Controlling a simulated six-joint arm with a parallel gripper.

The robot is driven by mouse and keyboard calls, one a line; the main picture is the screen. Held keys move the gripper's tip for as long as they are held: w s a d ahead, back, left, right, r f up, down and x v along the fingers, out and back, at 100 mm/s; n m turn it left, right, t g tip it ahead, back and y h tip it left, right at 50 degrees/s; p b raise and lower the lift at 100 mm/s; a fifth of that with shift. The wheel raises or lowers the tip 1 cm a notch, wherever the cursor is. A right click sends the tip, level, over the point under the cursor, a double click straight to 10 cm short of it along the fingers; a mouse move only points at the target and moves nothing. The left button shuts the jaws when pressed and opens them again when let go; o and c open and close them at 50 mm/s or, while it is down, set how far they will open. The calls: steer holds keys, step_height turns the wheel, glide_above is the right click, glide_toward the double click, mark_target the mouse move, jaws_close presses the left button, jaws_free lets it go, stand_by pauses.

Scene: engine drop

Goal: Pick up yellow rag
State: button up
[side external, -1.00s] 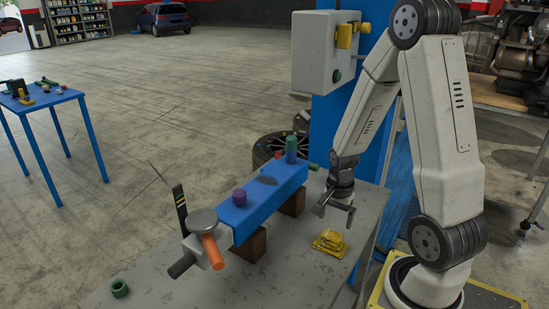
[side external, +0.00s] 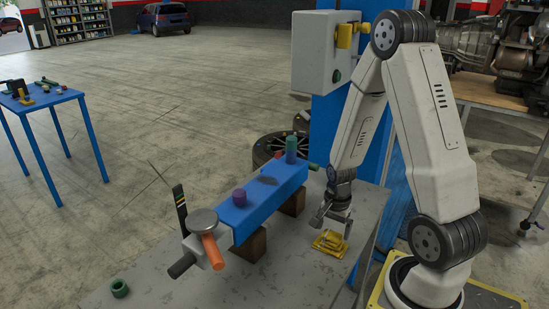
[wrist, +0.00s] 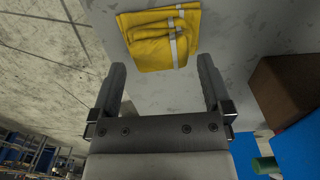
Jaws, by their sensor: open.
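My gripper (side external: 333,228) is open and empty, pointing down just above the rag. In the wrist view my gripper (wrist: 160,70) shows its two fingers spread wide, with bare bench between them. I cannot tell the exact gap between the fingertips and the rag.
The blue beam (side external: 262,203) rests on brown blocks (side external: 250,244) left of the rag. A green ring (side external: 120,288) lies at the bench's front left.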

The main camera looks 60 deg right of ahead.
mark_target(332, 234)
steer(key=shift+f, duration=1.9)
steer(key=c, duration=1.2)
